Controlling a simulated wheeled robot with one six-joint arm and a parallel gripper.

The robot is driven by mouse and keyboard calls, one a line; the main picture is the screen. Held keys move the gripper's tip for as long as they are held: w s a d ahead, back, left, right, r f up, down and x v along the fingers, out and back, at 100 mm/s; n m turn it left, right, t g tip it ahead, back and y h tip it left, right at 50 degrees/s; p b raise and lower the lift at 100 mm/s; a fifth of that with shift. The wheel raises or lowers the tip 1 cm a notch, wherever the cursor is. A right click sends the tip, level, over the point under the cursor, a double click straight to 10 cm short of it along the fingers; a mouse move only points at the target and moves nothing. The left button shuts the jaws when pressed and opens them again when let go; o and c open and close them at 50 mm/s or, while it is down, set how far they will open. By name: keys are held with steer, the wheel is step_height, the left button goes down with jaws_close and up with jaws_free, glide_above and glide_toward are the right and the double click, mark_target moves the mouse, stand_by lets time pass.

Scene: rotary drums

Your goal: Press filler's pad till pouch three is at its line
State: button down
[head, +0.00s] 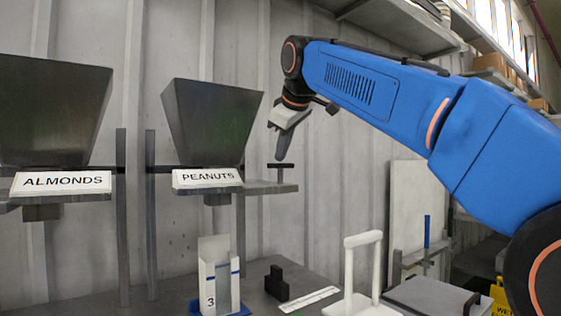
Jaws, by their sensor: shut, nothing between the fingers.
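Pouch three (207,284), a white upright pouch marked 3 with a clear front strip and blue line marks, stands in a blue base under the peanuts hopper (211,125). Its fill level is too small to tell. The hopper's shelf (262,188) carries a PEANUTS label. A small black T-shaped pad (281,166) stands on the shelf's right end. My gripper (284,158) is shut and empty, pointing down at the pad. Its tip appears at or just above the pad; I cannot tell whether they touch.
An almonds hopper (52,110) stands at left. On the bench are a black block (276,283), a white ruled strip (309,299) and a white frame-shaped stand (349,270). A grey box (432,297) sits at right. Posts hold the hoppers, and a shelf (395,25) hangs above.

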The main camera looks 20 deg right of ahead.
steer(key=shift+f, duration=1)
stand_by(1.1)
steer(key=shift+r, duration=2.05)
steer(key=shift+r, duration=2.55)
steer(key=shift+s, duration=0.1)
